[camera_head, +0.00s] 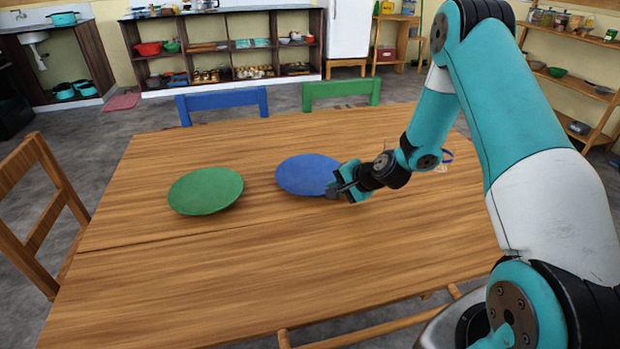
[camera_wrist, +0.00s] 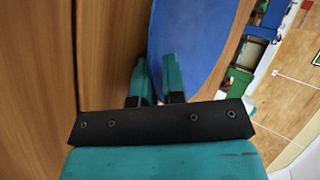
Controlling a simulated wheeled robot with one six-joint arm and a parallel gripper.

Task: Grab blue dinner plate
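The blue dinner plate (camera_head: 302,174) lies on the wooden table, right of a green plate (camera_head: 206,191). My gripper (camera_head: 338,188) is at the blue plate's right edge. In the wrist view the blue plate (camera_wrist: 200,40) fills the upper middle, and its rim runs down between the two teal fingers of my gripper (camera_wrist: 157,75). One finger overlaps the plate and the other is over bare wood just outside the rim. A gap shows between the fingers; whether either touches the rim is unclear.
The wooden table (camera_head: 250,270) is clear in front of the plates. A blue chair (camera_head: 222,100) and a green chair (camera_head: 341,90) stand at the far side, a wooden chair (camera_head: 50,205) at the left.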

